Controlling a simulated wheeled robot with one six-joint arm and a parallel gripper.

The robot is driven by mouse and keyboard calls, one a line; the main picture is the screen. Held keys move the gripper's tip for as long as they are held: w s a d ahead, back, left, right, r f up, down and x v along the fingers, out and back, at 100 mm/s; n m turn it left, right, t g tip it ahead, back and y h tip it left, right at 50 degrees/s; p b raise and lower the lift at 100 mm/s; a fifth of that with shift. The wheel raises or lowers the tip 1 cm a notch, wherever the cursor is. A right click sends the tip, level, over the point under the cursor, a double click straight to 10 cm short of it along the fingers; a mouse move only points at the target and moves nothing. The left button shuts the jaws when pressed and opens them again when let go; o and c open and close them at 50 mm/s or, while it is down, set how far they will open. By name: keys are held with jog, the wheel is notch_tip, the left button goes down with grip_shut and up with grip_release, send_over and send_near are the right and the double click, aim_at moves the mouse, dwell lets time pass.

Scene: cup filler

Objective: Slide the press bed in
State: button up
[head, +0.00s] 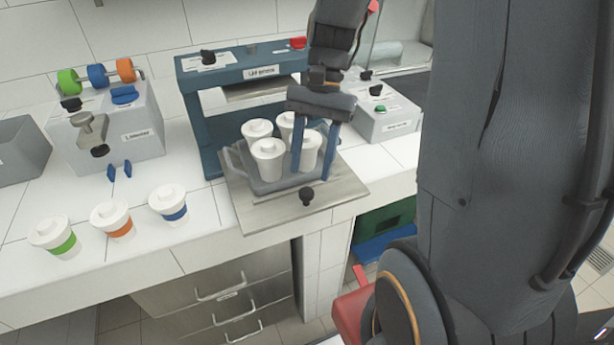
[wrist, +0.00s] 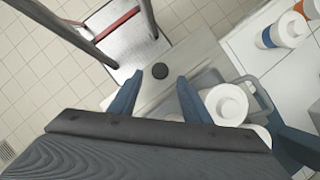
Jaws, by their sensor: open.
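The press bed (head: 262,214) is a flat metal plate drawn out of the front of the blue press (head: 207,124), overhanging the counter's front edge. A black knob (head: 307,195) stands near its front edge; it also shows in the wrist view (wrist: 160,71). A grey tray (head: 240,166) holding several white lidded cups (head: 268,158) sits on the bed. My gripper (head: 312,178) is open and empty, pointing down over the bed beside the cups. In the wrist view its blue fingers (wrist: 152,90) are spread, with the knob ahead of and between their tips, apart from them.
Three banded cups (head: 112,220) stand on the counter at left. A labelled grey machine (head: 110,130) with coloured rolls stands behind them. A grey box (head: 386,110) with a green button is right of the press. Drawers (head: 225,300) lie below.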

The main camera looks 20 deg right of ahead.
aim_at(307, 191)
jog(key=x, duration=0.5)
jog(key=shift+p, duration=0.3)
grip_shut()
jog(key=shift+w, duration=0.15)
